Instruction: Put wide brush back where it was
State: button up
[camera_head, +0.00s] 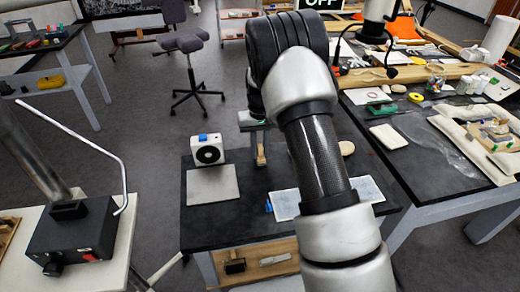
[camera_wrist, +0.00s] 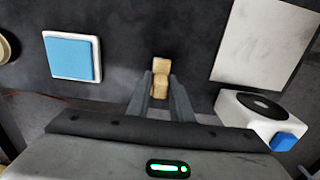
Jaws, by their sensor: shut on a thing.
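My gripper (camera_head: 257,138) is over the back part of the small black table (camera_head: 222,228). It is shut on a short tan wooden thing, which I take to be the wide brush (camera_head: 261,155), pointing down. In the wrist view the brush (camera_wrist: 160,75) shows as a light tan block between the two grey fingers (camera_wrist: 160,94). Its far end lies over the dark tabletop; I cannot tell whether it touches. My arm hides part of the table in the head view.
On the table, a white box with a black disc (camera_head: 207,152) and a grey sheet (camera_head: 212,186) are left of my gripper. A lower shelf (camera_head: 262,250) holds small items. A cluttered workbench (camera_head: 420,150) stands right.

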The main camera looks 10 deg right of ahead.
jog(key=shift+f, duration=0.2)
jog(key=o, duration=0.9)
jog(key=shift+r, duration=0.1)
